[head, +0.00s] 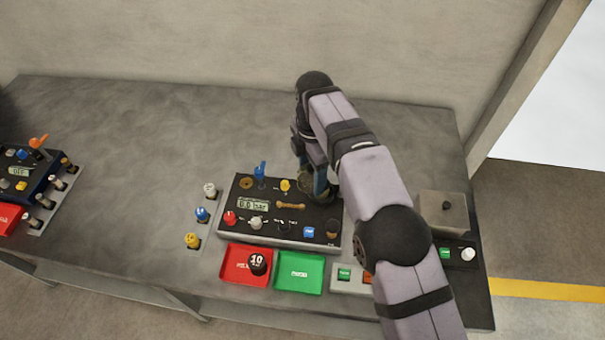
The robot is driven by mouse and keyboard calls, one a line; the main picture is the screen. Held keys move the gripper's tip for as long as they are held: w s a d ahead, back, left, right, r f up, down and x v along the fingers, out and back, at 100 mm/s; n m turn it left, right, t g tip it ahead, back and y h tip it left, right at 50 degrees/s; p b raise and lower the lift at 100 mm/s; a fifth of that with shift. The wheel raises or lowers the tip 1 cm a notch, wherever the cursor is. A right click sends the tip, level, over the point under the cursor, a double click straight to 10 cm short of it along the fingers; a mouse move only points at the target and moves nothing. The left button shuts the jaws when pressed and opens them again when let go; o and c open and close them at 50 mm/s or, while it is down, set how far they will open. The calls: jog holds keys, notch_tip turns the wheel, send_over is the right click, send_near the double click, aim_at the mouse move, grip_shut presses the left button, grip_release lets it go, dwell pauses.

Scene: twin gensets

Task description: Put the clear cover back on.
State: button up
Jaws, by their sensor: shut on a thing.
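My gripper (320,186) points down at the back right corner of the middle black control panel (262,229). It is shut on a small, round, see-through-looking thing, which I take to be the clear cover (305,187). The fingers and arm hide part of it. I cannot tell whether the cover touches the panel or hangs just above it. The panel carries a lit display (254,205), a blue lever (260,172), a yellow knob (286,186), a red knob (230,218) and a brass-coloured handle (290,206).
A grey box with a black knob (442,214) stands at right. Several knobs line the left. A second panel (24,165) sits far left. The back-left table is clear.

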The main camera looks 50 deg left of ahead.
jog(key=shift+w+a+r+p, duration=0.1)
jog(key=shift+w+a+p, duration=0.05)
jog(key=shift+w+p, duration=1.1)
jog(key=shift+w+f+m+p, duration=0.4)
jog(key=shift+w+f+p, duration=0.1)
jog(key=shift+w+p, duration=0.45)
jog(key=shift+s+f, duration=0.1)
jog(key=shift+f, duration=0.05)
jog(key=shift+f+b, duration=0.7)
jog(key=shift+f, duration=1.3)
jog(key=shift+f+b, duration=1.1)
jog(key=shift+f+b, duration=0.15)
jog(key=shift+b, duration=0.4)
jog(key=o, duration=1.6)
jog(key=shift+o, duration=0.2)
